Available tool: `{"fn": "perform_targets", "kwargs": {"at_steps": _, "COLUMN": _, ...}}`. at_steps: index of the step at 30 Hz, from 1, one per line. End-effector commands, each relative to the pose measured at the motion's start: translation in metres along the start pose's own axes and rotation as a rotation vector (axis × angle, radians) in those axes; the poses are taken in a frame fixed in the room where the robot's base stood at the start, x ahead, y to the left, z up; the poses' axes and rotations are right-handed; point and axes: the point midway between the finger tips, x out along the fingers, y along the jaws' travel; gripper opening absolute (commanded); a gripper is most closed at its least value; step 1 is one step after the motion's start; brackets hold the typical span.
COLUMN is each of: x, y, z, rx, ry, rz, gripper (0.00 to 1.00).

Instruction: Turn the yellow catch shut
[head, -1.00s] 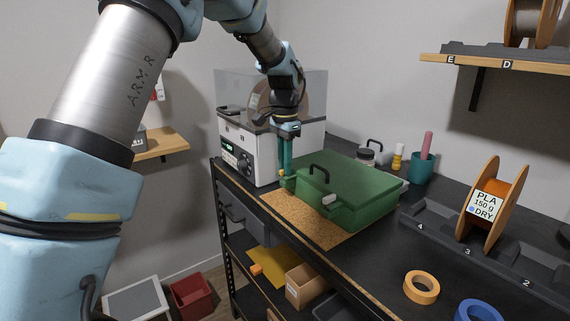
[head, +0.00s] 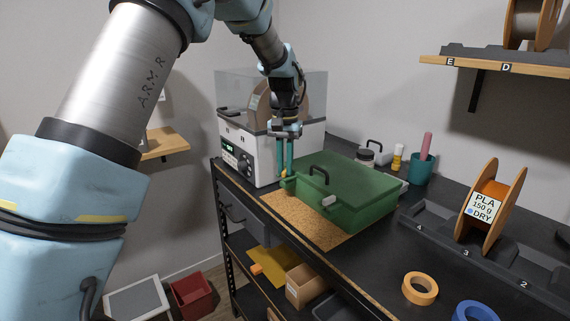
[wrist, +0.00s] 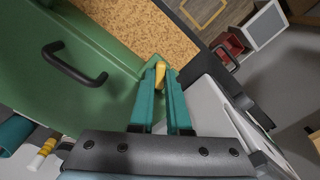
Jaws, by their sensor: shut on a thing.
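The green box (head: 345,183) stands with its lid down on a cork mat on the bench. A black handle (head: 319,171) is on the lid; it also shows in the wrist view (wrist: 75,66). The yellow catch (wrist: 160,74) is at the box's left end, near the mat. My gripper (wrist: 161,69) points down there, its teal fingers shut on the catch. In the head view my gripper (head: 286,171) hides most of the catch. I cannot tell the catch's exact angle from these views.
A grey catch (head: 329,201) sits on the box's front. A white machine with a clear cover (head: 231,147) stands close to the left of my fingers. A teal cup (head: 421,169) and small containers are behind the box. The cork mat (head: 300,222) is bare in front.

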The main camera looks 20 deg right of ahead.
Motion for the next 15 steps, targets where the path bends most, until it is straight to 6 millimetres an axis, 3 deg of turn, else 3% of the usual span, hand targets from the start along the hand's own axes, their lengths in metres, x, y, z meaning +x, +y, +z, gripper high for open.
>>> {"fn": "perform_targets", "kwargs": {"at_steps": 15, "x": -0.0016, "y": 0.0002, "z": -0.001, "rx": -0.49, "ry": 0.003, "rz": 0.0, "gripper": 0.0}}
